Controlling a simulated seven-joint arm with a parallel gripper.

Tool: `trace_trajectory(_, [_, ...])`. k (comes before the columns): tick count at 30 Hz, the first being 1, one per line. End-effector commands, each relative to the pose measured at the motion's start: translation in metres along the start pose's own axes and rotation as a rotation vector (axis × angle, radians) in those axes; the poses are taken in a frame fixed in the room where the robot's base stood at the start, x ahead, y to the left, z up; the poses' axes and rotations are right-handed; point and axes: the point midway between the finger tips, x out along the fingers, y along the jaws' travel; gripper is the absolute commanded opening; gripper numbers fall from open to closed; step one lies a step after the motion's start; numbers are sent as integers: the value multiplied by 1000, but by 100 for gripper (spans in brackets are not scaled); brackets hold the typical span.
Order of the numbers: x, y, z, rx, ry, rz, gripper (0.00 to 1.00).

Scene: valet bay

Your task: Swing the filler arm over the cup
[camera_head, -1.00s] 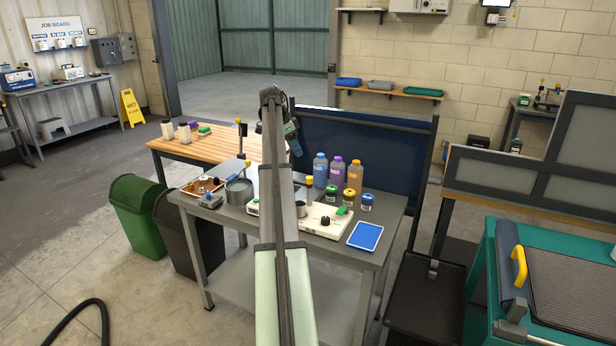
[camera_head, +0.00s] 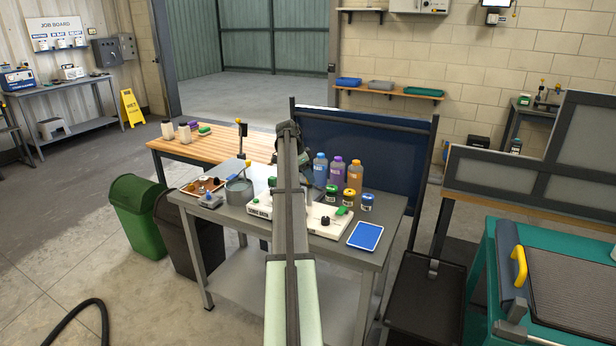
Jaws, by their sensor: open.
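A white device base (camera_head: 330,216) with a black knob (camera_head: 325,220) and a green part (camera_head: 342,210) sits on the grey bench, right of my arm. I cannot clearly make out the filler arm or the cup; my own arm covers the middle of the bench where they may stand. My gripper (camera_head: 304,158) is at the far end of my arm, above the bench's back part and left of the bottles. It is open, but its fingertips are mostly hidden behind my arm, and no held thing shows.
A blue pad (camera_head: 365,236) lies at the front right. A grey pot (camera_head: 238,190) and a brown tray (camera_head: 203,186) are at left. A dark blue panel (camera_head: 385,150) rises behind.

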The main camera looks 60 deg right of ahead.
Motion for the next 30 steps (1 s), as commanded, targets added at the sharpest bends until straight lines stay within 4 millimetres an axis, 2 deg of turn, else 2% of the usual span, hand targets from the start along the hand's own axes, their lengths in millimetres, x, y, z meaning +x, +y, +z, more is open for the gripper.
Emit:
trace_trajectory(12, [6,0,0,0,0,-1,56])
trace_trajectory(30, [6,0,0,0,0,-1,0])
